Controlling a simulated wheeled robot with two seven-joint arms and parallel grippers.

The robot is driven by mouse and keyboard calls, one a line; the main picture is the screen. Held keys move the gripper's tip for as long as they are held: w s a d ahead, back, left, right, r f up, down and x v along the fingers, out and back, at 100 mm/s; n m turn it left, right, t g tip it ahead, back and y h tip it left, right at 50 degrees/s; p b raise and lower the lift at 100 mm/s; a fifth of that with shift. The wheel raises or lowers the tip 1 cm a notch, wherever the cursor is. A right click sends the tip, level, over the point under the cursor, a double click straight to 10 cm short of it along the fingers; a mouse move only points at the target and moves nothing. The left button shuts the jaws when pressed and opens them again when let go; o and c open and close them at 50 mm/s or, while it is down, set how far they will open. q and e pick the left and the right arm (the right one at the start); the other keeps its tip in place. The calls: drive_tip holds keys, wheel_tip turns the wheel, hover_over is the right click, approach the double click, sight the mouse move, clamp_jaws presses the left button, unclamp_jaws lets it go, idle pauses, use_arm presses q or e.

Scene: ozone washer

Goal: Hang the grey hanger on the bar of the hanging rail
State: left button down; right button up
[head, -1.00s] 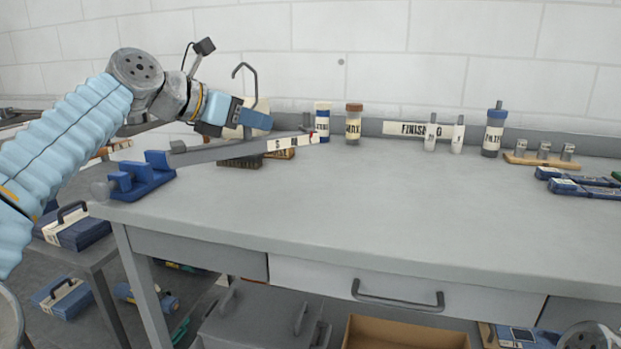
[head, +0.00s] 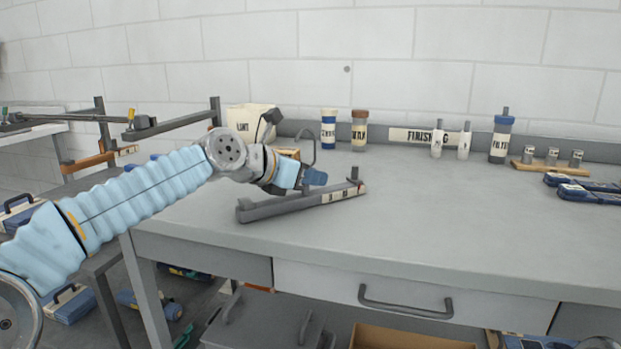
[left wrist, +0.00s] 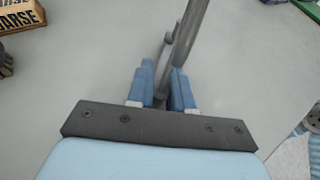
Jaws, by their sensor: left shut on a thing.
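The grey hanger has a long grey bar with a label (head: 285,206), a short peg near its right end, and a thin hook rising above. My left gripper (head: 311,181) is shut on it near the middle. In the left wrist view its blue fingers (left wrist: 162,92) stand either side of a grey rod of the hanger (left wrist: 187,35). The hanger's bar is low over the table; I cannot tell if it touches. The grey hanging rail (head: 175,125) appears to be at the left, with a bar and upright posts, partly behind my left arm. My right gripper is out of view.
The grey worktable (head: 450,230) is clear in the middle. Bottles stand along the back, among them a blue-capped one (head: 500,140). A white box (head: 250,118) is behind my gripper.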

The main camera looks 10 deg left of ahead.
use_arm(q)
drive_tip(key=c, duration=1)
unclamp_jaws()
drive_tip(key=shift+a, duration=0.1)
drive_tip(key=shift+s+a+r, duration=0.1)
drive_tip(key=shift+s+a, duration=0.1)
drive_tip(key=shift+s, duration=0.1)
drive_tip(key=b+v, duration=0.5)
drive_tip(key=v, duration=0.6)
drive_tip(key=shift+s+r, duration=0.1)
